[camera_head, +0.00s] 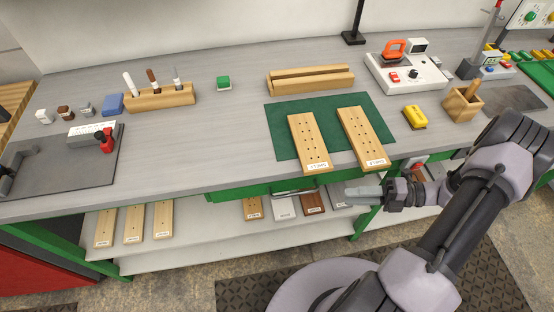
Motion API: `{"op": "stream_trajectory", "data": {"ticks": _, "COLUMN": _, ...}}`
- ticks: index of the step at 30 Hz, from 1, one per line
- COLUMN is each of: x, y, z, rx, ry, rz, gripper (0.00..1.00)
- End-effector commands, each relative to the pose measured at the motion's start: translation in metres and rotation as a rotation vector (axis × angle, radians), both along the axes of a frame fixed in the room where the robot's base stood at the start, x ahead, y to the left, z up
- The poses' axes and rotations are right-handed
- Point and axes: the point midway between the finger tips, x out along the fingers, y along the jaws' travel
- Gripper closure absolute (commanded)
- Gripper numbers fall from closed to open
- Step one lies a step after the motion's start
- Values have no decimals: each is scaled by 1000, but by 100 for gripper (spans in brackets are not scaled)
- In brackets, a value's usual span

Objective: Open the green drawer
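The green drawer (245,191) is under the front edge of the grey workbench, near the middle of the picture, and looks shut. A grey handle (296,191) shows on its front. My gripper (352,192) reaches in from the right at about the drawer's height, to the right of the handle and apart from it. Its fingers are small and seen from the side, so I cannot tell whether they are open. Nothing shows held in it. My arm fills the lower right and hides part of the bench front.
Two drilled wooden boards (309,143) (361,137) lie on a green mat (289,112) above the drawer, their labelled ends near the bench edge. A lower shelf (190,241) holds several boards. A red-handled tool (419,163) is near my wrist. The floor (180,287) before the shelf is clear.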

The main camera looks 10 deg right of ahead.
Motion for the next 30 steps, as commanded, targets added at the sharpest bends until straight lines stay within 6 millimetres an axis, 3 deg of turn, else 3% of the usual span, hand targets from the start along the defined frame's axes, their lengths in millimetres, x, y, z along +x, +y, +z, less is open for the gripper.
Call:
{"op": "stream_trajectory", "data": {"ticks": 4, "x": -9, "y": -7, "z": -24, "rx": 155, "ry": 127, "rz": -130, "gripper": 68}}
{"op": "stream_trajectory", "data": {"ticks": 8, "x": -4, "y": 5, "z": -29, "rx": 174, "ry": 142, "rz": -141, "gripper": 68}}
{"op": "stream_trajectory", "data": {"ticks": 21, "x": 39, "y": 114, "z": -40, "rx": 169, "ry": 140, "rz": -133, "gripper": 68}}
{"op": "stream_trajectory", "data": {"ticks": 30, "x": 54, "y": 151, "z": -41, "rx": 167, "ry": 138, "rz": -135, "gripper": 68}}
